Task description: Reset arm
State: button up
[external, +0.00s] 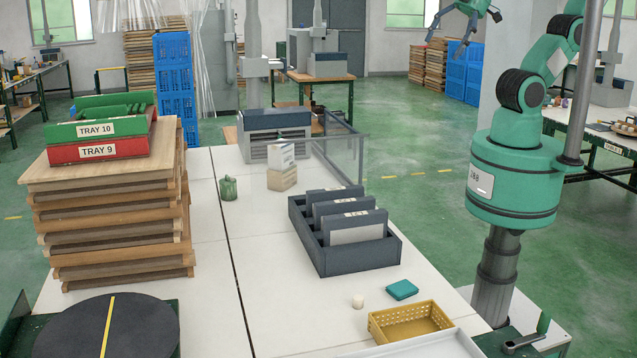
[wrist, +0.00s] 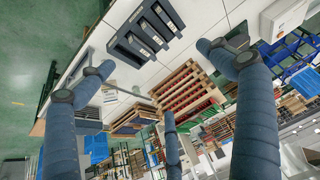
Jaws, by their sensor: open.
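My gripper (external: 462,28) shows at the top of the external view, right of centre, partly cut off by the frame's edge. Its dark fingers are spread, with nothing between them. My green arm (external: 522,90) rises from its round base on the right and bends over at the top, where part of it is out of frame. In the wrist view my gripper (wrist: 155,72) shows blue-grey fingers spread wide at left, right and bottom centre. Nothing is held. The gripper is high above the floor and apart from the table things.
A white table (external: 290,290) carries a dark divided rack (external: 390,255), yellow basket (external: 430,322), teal block (external: 402,290), small white cylinder (external: 358,301), green canister (external: 229,188) and boxes (external: 282,179). Stacked wooden trays (external: 115,220) hold red and green trays (external: 98,151). A black turntable (external: 95,335) is front left.

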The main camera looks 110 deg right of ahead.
dwell(0.3)
notch_tip(320, 180, down, 10)
jog(key=b, duration=1)
jog(key=shift+f, duration=0.15)
